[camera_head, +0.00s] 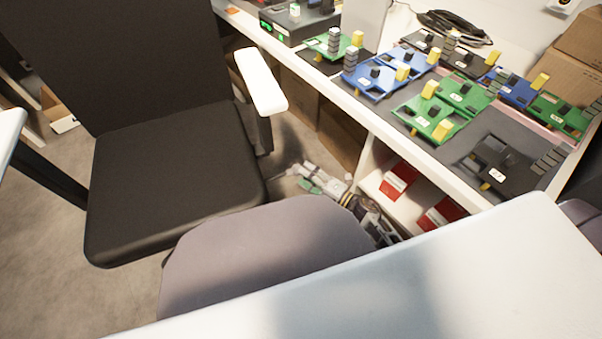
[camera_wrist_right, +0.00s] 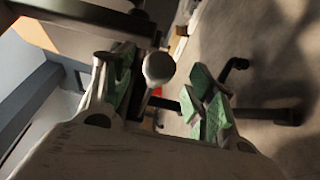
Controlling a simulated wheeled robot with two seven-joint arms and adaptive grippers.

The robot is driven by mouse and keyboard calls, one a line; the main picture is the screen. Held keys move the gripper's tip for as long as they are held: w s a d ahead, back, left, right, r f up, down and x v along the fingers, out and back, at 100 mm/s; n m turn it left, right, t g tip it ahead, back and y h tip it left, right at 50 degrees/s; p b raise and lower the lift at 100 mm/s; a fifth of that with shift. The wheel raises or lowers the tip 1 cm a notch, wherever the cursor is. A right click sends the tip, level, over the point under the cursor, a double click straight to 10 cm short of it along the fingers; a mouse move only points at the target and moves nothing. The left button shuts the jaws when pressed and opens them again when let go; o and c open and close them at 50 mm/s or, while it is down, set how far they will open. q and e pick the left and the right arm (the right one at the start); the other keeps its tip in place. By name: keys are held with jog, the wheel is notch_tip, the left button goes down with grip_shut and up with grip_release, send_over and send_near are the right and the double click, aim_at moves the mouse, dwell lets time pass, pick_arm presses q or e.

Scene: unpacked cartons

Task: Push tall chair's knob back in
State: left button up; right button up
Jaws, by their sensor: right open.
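The tall chair (camera_head: 175,165) has a black seat and backrest and a white armrest pad (camera_head: 262,82). It stands at the left of the head view. My right gripper (camera_head: 306,180) is low, to the right of the seat. In the right wrist view its green-padded fingers (camera_wrist_right: 163,92) are open and apart. A round grey knob end (camera_wrist_right: 158,68) on a thin stem shows between and beyond the fingers, nearer the left one. I cannot tell whether any finger touches it. The knob cannot be made out in the head view. My left gripper is not in view.
A white workbench (camera_head: 395,137) runs along the right, with green, blue and black trays on it. Red-and-white boxes (camera_head: 398,180) sit on the shelf below, near my right arm. Brown cartons (camera_head: 340,136) stand under the bench. Carpet (camera_head: 55,285) is clear at lower left.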

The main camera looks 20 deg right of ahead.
aim_at(294, 171)
jog(key=shift+b+x, duration=0.3)
jog(key=shift+x, duration=1.15)
grip_shut()
jog(key=shift+s+a+p, duration=0.1)
jog(key=shift+a+p, duration=0.15)
jog(key=shift+a, duration=0.85)
jog(key=shift+s+a+p, duration=0.15)
jog(key=shift+a+p, duration=0.05)
jog(key=shift+a, duration=0.9)
grip_release()
